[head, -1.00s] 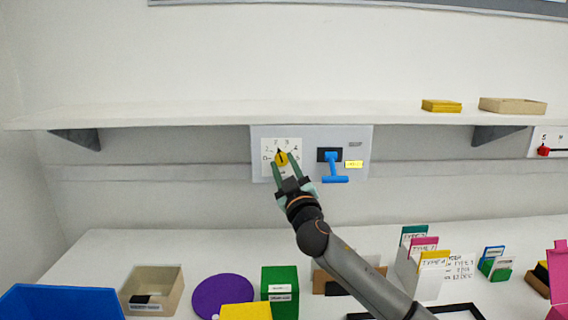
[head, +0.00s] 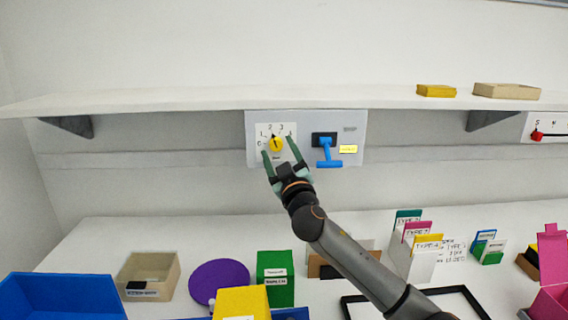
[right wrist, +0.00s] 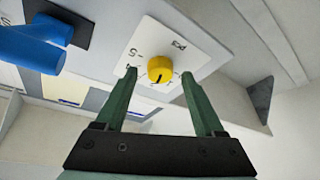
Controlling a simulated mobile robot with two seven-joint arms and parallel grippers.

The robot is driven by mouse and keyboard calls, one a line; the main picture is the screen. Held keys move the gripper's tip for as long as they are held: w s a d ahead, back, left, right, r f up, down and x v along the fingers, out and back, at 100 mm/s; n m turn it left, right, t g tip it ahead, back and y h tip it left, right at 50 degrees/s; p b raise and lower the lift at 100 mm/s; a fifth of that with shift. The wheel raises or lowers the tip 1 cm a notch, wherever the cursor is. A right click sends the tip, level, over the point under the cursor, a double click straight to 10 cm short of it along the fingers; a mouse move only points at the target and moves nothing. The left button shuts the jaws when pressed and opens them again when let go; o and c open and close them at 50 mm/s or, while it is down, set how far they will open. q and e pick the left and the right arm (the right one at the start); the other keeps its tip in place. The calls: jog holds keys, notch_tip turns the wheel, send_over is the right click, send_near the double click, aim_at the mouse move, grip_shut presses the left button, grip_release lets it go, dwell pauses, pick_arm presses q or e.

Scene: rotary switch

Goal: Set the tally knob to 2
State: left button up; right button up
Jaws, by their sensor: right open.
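The yellow tally knob (head: 276,144) sits on a white dial card with handwritten digits, on a grey wall panel (head: 352,122). Its dark pointer mark points up and slightly left, close to the 2. My right gripper (head: 278,147) is open, with one green finger on each side of the knob and gaps between. In the right wrist view the knob (right wrist: 161,69) shows between the open fingertips (right wrist: 159,74), clear of both. Whether the tips reach as deep as the knob is hard to tell. My left gripper is not in view.
A blue lever (head: 326,152) is on the same panel, just right of the knob. A white shelf (head: 200,101) juts out above. The table below holds a beige bin (head: 172,288), a purple disc (head: 218,276), a green box (head: 276,285) and card holders.

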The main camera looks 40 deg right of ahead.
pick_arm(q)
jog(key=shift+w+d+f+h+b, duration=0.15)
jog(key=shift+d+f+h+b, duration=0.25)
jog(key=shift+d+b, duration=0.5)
pick_arm(e)
jog(key=v, duration=1.2)
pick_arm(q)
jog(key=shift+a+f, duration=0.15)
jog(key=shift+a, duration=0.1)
pick_arm(e)
jog(key=shift+s, duration=0.1)
